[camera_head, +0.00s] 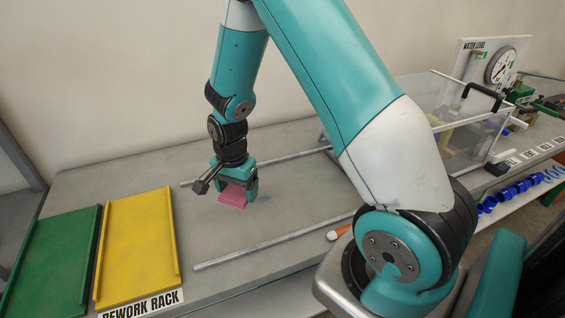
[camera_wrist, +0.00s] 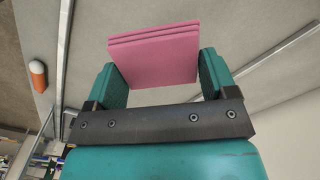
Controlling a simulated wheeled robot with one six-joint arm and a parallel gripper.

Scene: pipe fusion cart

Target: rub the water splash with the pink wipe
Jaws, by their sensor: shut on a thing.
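The pink wipe (camera_head: 233,195) is a folded pink pad held between the fingers of my gripper (camera_head: 238,186), just above or against the grey bench top. It also shows in the wrist view (camera_wrist: 155,54), where the two teal fingers sit at its left and right sides. My gripper (camera_wrist: 158,80) is shut on the wipe and points down. I cannot make out the water splash in either view. I cannot tell whether the wipe touches the bench.
Two metal rails (camera_head: 275,239) lie on the grey bench (camera_head: 150,172) on either side of my gripper. Yellow (camera_head: 138,245) and green (camera_head: 50,262) trays are at left. An orange-and-white object (camera_head: 338,232) lies near the front edge. A clear-walled tank (camera_head: 465,125) stands at right.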

